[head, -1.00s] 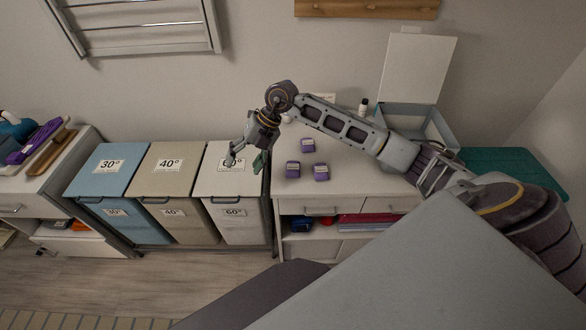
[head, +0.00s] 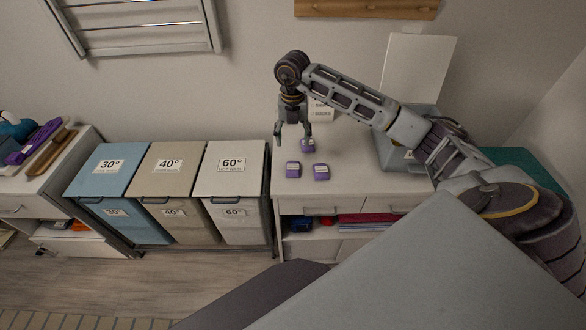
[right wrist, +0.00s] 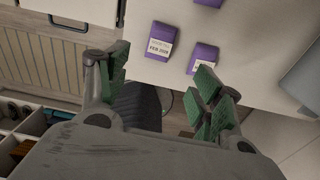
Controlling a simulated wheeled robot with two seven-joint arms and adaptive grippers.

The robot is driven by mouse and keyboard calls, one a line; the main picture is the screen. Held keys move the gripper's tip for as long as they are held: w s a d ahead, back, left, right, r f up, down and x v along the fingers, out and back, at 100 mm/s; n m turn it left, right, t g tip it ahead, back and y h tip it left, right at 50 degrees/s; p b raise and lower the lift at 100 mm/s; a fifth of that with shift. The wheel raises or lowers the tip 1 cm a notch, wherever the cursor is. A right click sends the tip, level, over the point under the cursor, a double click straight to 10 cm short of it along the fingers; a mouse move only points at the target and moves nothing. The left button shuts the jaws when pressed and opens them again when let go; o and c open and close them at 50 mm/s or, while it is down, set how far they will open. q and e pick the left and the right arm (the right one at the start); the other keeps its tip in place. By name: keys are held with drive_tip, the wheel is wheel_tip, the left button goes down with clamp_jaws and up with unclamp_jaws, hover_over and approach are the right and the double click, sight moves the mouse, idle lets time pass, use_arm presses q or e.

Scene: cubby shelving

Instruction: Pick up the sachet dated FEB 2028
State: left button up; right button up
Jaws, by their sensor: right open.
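Three purple sachets with white labels lie on the white counter (head: 350,160). The front-left sachet (head: 293,169) appears to be the one whose label reads FEB 2028 in the right wrist view (right wrist: 160,41). The front-right sachet (head: 321,172) shows partly behind a finger in that view (right wrist: 203,55), its label unreadable. The back sachet (head: 307,146) is partly covered by my gripper in the head view and cut off at the top of the wrist view (right wrist: 209,2). My right gripper (head: 293,141) is open and empty, pointing down, raised above the counter, apart from the sachets. My left gripper is out of view.
Three lidded bins stand left of the counter, the 60° bin (head: 231,170) nearest. A grey box with a raised lid (head: 417,70) stands at the counter's right, partly behind my right arm. A small sign (head: 320,108) stands at the back. Free counter surrounds the sachets.

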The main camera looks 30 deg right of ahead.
drive_tip(key=p, duration=0.1)
hover_over(293, 166)
drive_tip(key=shift+f, duration=4.35)
drive_tip(key=shift+f, duration=0.1)
drive_tip(key=shift+f+p, duration=0.75)
drive_tip(key=shift+f, duration=1.7)
drive_tip(key=c, duration=0.9)
